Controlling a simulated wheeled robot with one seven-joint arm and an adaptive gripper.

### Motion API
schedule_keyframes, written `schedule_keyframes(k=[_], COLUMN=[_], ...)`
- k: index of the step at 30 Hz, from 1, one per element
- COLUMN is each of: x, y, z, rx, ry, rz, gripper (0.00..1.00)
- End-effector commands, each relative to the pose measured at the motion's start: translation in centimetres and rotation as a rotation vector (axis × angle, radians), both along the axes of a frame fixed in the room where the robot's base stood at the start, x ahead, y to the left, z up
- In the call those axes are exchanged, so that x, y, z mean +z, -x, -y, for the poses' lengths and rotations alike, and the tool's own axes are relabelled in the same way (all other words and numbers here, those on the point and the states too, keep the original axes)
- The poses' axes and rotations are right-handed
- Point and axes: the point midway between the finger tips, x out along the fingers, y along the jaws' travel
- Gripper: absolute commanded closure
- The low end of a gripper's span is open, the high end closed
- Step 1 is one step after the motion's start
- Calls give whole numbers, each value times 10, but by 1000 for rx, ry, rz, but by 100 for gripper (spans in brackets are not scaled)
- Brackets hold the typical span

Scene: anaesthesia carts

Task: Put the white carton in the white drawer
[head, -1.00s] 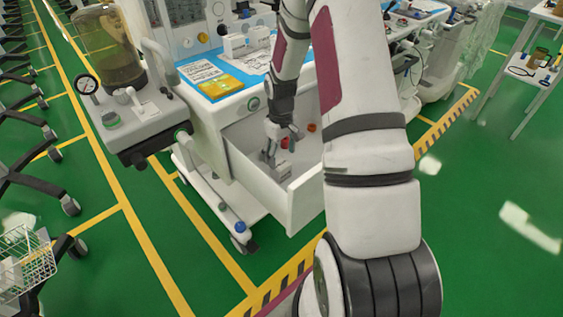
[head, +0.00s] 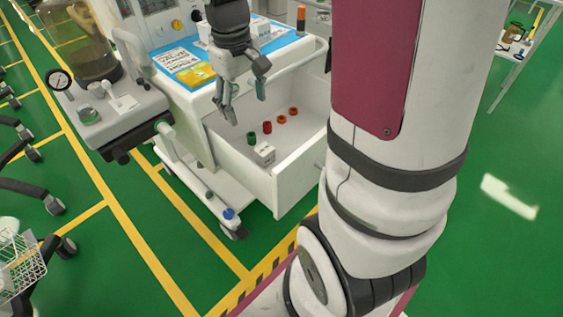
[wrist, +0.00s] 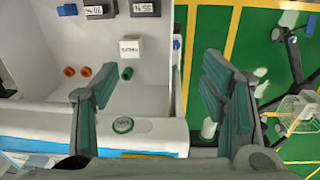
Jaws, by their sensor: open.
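The white carton (head: 264,154) stands on the floor of the open white drawer (head: 290,178), near the drawer's front wall. In the wrist view the carton (wrist: 126,48) shows dark print and lies ahead of the fingers, apart from them. My gripper (head: 245,102) is open and empty. It is above the drawer's back left part, close to the cart's blue top. In the wrist view the two green-padded fingers (wrist: 150,95) are spread wide with nothing between them.
Green, red and orange small items (head: 267,127) lie in the drawer beside the carton. A gauge and jar unit (head: 60,80) stands left. My arm covers the right.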

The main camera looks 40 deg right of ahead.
Motion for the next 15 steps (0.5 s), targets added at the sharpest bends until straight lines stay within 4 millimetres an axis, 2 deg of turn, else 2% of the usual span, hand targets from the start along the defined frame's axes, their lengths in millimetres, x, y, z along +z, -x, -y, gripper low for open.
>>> schedule_keyframes(k=[1, 6, 10, 15], x=[17, 54, 73, 84], y=[13, 65, 108, 165], z=[-12, -49, -72, -97], rx=[1, -11, -19, -23], ry=[6, 5, -4, -28], rz=[13, 34, 53, 74], gripper=[34, 34, 34, 34])
